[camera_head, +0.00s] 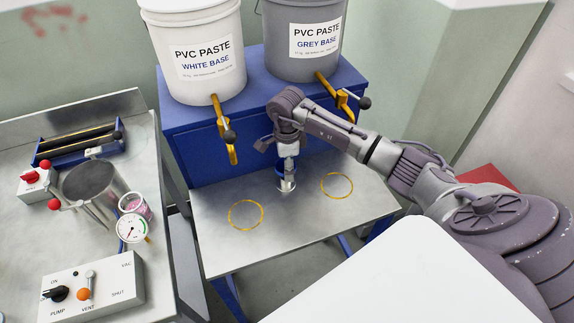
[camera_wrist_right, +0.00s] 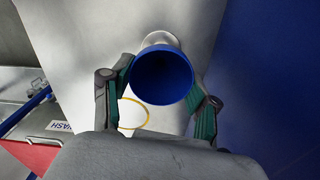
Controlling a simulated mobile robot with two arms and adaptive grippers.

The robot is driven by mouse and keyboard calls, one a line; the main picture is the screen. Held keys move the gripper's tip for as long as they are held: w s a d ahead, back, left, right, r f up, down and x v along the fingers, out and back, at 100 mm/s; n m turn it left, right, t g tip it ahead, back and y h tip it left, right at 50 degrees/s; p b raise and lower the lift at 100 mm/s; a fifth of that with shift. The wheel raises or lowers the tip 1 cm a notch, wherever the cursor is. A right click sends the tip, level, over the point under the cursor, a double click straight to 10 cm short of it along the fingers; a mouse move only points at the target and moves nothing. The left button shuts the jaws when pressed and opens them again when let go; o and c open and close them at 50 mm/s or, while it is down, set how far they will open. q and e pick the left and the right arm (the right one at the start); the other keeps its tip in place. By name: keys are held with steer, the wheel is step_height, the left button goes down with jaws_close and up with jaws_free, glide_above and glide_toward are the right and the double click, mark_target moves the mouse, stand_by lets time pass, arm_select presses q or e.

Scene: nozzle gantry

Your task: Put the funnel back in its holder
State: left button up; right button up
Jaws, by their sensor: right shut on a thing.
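The blue funnel (camera_wrist_right: 163,78) is between the green-padded fingers of my right gripper (camera_wrist_right: 160,92), with its wide mouth toward the wrist camera. The right gripper is shut on it. In the head view the right gripper (camera_head: 288,160) points down over the metal table, and only a little blue of the funnel shows there. A small round metal piece (camera_head: 286,185), perhaps the holder, is directly below; its pale round form (camera_wrist_right: 161,40) shows behind the funnel in the wrist view. I cannot tell whether funnel and metal piece touch. My left gripper is out of view.
A white bucket (camera_head: 205,85) and a grey bucket (camera_head: 303,65), with yellow taps, stand on the blue stand behind. Yellow rings (camera_head: 246,229) mark the metal table (camera_head: 222,258). A left bench carries a pot (camera_head: 95,184), gauge (camera_head: 132,228) and control box (camera_head: 115,290).

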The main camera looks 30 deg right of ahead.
steer(key=shift+f+b, duration=0.45)
steer(key=shift+f, duration=0.1)
steer(key=o, duration=0.7)
steer(key=shift+r+p, duration=3.4)
steer(key=shift+r, duration=2.1)
